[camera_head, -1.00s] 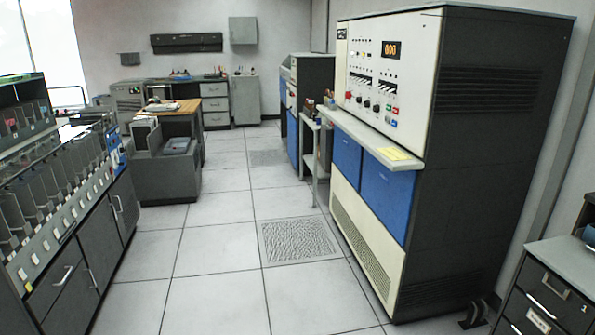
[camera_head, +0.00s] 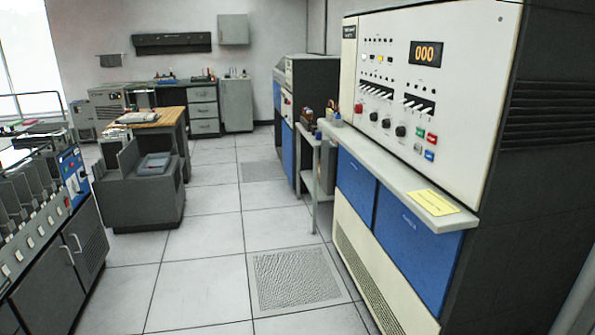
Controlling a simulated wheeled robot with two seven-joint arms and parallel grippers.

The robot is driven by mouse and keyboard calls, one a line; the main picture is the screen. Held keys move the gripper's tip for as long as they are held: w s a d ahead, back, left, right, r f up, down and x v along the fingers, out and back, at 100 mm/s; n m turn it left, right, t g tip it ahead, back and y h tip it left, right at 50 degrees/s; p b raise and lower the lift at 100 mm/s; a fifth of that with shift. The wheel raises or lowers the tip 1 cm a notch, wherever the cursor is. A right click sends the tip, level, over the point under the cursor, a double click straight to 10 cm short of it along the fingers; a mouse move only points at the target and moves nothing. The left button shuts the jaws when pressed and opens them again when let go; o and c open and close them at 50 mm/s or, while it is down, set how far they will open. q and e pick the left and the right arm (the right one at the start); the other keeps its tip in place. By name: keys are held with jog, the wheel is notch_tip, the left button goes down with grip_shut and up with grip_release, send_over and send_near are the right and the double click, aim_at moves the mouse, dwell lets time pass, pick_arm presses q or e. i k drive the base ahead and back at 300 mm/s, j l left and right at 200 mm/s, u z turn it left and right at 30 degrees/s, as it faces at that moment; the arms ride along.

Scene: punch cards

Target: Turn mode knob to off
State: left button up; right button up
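The large cabinet (camera_head: 465,85) on the right has a cream control panel with several black round knobs, switches, coloured buttons and an orange display (camera_head: 425,53) reading 000. Dark knobs sit in a row below the switches, one at the left (camera_head: 374,116), one in the middle (camera_head: 386,123) and one at the right (camera_head: 400,131). Their labels are too small to read, so I cannot tell which is the mode knob or how it is set. Neither of my grippers is in view.
A grey ledge (camera_head: 385,165) with a yellow paper (camera_head: 434,202) juts out below the panel. A card machine (camera_head: 50,235) stands at the left, and a dark grey unit (camera_head: 140,195) stands near a wooden-topped desk (camera_head: 152,118). The tiled floor (camera_head: 205,280) between is clear.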

aim_at(358, 109)
jog(key=i+j+z, duration=0.1)
jog(key=i, duration=1.3)
jog(key=i+j+z, duration=0.1)
jog(key=i+z, duration=0.3)
jog(key=i+j+z, duration=0.95)
jog(key=i+j, duration=0.1)
jog(key=i, duration=0.1)
